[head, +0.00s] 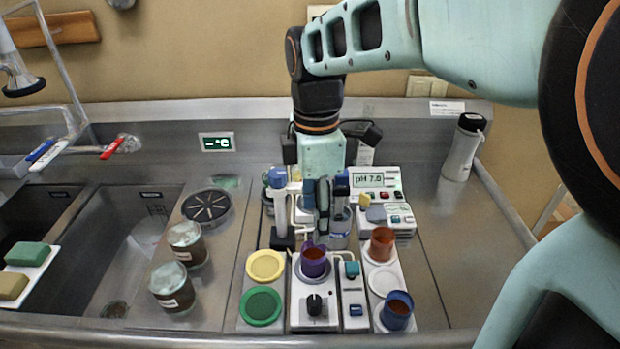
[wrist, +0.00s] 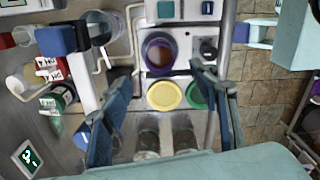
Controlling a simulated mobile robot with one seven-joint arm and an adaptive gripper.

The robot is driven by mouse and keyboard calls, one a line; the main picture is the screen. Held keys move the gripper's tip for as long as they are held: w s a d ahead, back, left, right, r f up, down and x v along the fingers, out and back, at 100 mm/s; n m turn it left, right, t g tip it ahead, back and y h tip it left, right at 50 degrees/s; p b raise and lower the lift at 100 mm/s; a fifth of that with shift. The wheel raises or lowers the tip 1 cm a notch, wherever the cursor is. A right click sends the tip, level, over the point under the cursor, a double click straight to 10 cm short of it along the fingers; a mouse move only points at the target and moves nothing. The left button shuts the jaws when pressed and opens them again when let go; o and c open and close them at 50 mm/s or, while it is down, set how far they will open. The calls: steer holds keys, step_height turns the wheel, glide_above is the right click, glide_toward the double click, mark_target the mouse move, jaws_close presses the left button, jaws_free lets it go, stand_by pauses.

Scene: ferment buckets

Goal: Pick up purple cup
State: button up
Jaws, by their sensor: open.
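The purple cup (head: 313,262) holds reddish-brown contents and stands upright on a round plate of the white device with a black knob. It also shows from above in the wrist view (wrist: 158,54). My gripper (head: 325,210) points down above and just behind the cup in the head view. In the wrist view my gripper (wrist: 155,85) has its two fingers spread wide, with the cup ahead of them, apart from both. Nothing is held between the fingers.
A yellow disc (head: 265,265) and a green disc (head: 261,305) lie left of the cup. An orange-brown cup (head: 382,244) and a blue cup (head: 397,310) stand right. Two covered jars (head: 172,287) stand further left.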

mark_target(313, 249)
steer(key=shift+n, duration=0.6)
step_height(313, 249, down, 10)
steer(key=shift+a+f+b, duration=0.15)
steer(key=shift+f+b, duration=0.05)
steer(key=shift+b, duration=0.1)
steer(key=shift+c, duration=0.3)
steer(key=c, duration=1.2)
steer(key=shift+r, duration=0.1)
